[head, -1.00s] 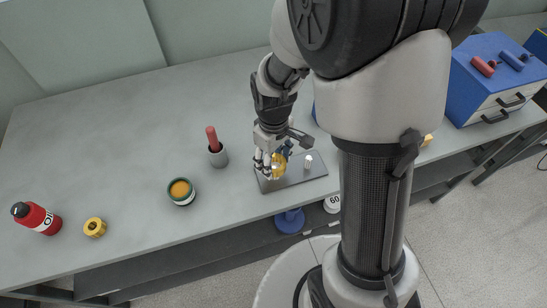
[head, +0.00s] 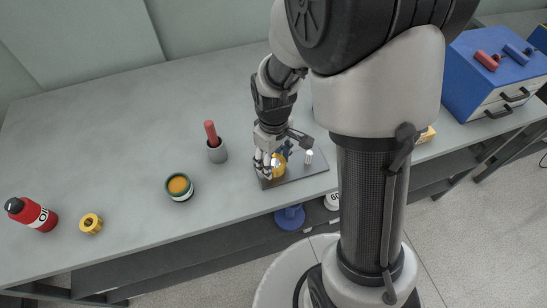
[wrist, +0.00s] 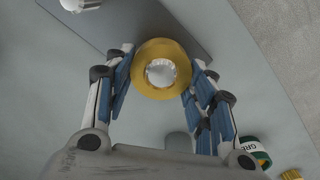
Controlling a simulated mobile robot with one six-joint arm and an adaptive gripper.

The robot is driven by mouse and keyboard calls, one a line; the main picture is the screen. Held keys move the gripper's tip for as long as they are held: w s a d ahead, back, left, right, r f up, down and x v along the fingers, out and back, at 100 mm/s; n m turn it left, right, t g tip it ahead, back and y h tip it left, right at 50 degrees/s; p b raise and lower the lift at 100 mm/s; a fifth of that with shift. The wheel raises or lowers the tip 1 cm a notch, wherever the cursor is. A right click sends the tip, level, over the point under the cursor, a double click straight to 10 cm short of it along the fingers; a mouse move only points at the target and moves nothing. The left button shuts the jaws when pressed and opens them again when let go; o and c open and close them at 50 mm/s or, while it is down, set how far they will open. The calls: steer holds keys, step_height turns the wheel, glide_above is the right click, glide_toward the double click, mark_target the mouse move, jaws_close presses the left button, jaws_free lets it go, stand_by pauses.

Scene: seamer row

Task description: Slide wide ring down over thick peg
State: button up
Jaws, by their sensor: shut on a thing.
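My gripper (head: 267,167) is shut on the wide ring, a thick yellow ring (head: 279,166), over the left part of a grey plate (head: 296,174). In the wrist view the ring (wrist: 139,79) sits between the two fingers. The pale top of the thick peg (wrist: 160,72) shows inside the ring's hole, roughly centred. The peg's lower part is hidden, so I cannot tell how far down the ring is. A thinner silvery peg (head: 308,157) stands on the plate to the right, and it also shows in the wrist view (wrist: 80,4).
A grey cup (head: 217,152) with a red-handled tool, a green tin (head: 180,188), a yellow part (head: 91,223) and a red bottle (head: 33,214) stand to the left. A blue drawer cabinet (head: 470,75) is at right. The bench between cup and plate is clear.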

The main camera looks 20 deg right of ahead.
steer(key=shift+f+b, duration=0.6)
steer(key=shift+f, duration=0.3)
steer(key=o, duration=1.3)
steer(key=shift+c, duration=0.2)
steer(key=shift+r, duration=0.15)
step_height(320, 180, up, 12)
steer(key=s+r+m+t, duration=0.2)
steer(key=s+r+m, duration=0.1)
steer(key=s+r, duration=0.2)
steer(key=s+r+m+t, duration=0.2)
steer(key=s+r+m, duration=0.1)
steer(key=s, duration=0.7)
steer(key=shift+s+d+r+t, duration=0.15)
steer(key=shift+s+r+t, duration=0.15)
steer(key=shift+r, duration=0.55)
